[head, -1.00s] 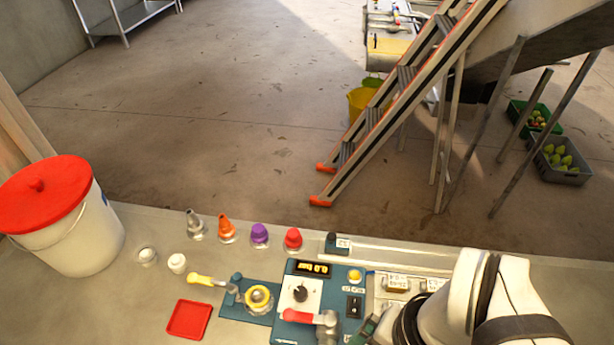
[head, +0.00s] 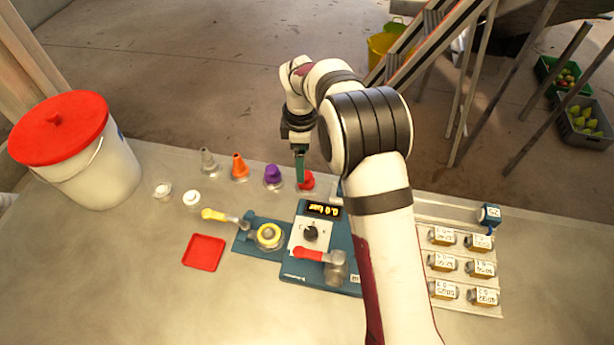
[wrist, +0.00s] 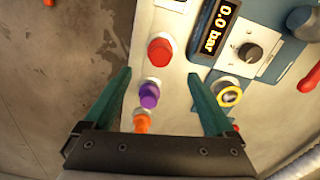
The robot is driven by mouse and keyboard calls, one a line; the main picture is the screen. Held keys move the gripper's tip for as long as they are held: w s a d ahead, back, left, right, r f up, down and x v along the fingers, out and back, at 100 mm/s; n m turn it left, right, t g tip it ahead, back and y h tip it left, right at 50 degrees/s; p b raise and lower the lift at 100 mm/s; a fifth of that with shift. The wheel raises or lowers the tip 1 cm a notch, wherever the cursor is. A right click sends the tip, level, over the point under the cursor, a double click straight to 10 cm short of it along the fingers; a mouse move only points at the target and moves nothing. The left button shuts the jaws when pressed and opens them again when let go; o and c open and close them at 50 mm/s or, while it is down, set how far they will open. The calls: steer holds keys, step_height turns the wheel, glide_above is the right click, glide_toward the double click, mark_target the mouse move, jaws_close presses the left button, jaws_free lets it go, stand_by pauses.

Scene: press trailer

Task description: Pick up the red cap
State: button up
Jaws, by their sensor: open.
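The red cap (head: 307,180) is at the right end of a row of caps along the back of the bench, partly hidden by my gripper in the head view. In the wrist view the red cap (wrist: 160,50) lies ahead of and between the lines of my two green fingers. My gripper (head: 301,180) points down at the cap from above. In the wrist view my gripper (wrist: 158,88) is open, with nothing held between its fingers; the purple cap (wrist: 149,95) shows between them, below.
The purple cap (head: 272,175), orange cap (head: 239,166) and grey cap (head: 208,160) stand left of the red one. The blue control panel (head: 287,274) with gauge and red lever (head: 309,253) is in front. A white bucket (head: 95,175) stands far left; a red tray (head: 204,252) lies nearer.

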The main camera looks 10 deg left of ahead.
mark_target(306, 175)
steer(key=f, duration=0.4)
steer(key=d+f, duration=0.1)
steer(key=f, duration=0.1)
steer(key=shift+w+f, duration=0.1)
steer(key=shift+f, duration=0.15)
jaws_close()
